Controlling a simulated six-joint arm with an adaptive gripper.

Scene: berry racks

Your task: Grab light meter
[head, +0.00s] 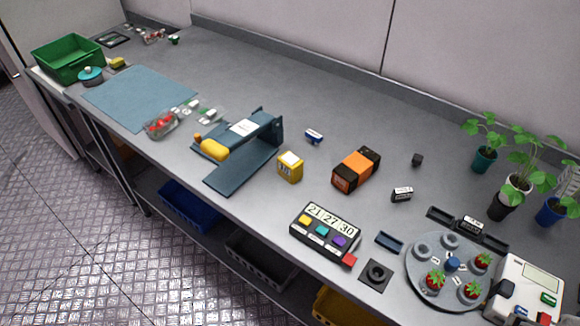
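No thing in the head view is clearly marked as the light meter. A small yellow block-shaped device (290,168) with a pale top face stands right of the dark blue stand and may be it; the markings on its front are too small to read. A small white and black device (402,194) lies further right, and a small blue and white item (313,136) lies behind the yellow device. I cannot tell which of these is the light meter. My gripper is not in view.
The dark blue stand (232,177) has a yellow handle. An orange and black box (357,170) and a digit display box (325,232) are nearby. A round tray (415,274) with strawberries, potted plants (485,158) and a white machine (520,282) crowd the right. The back middle is clear.

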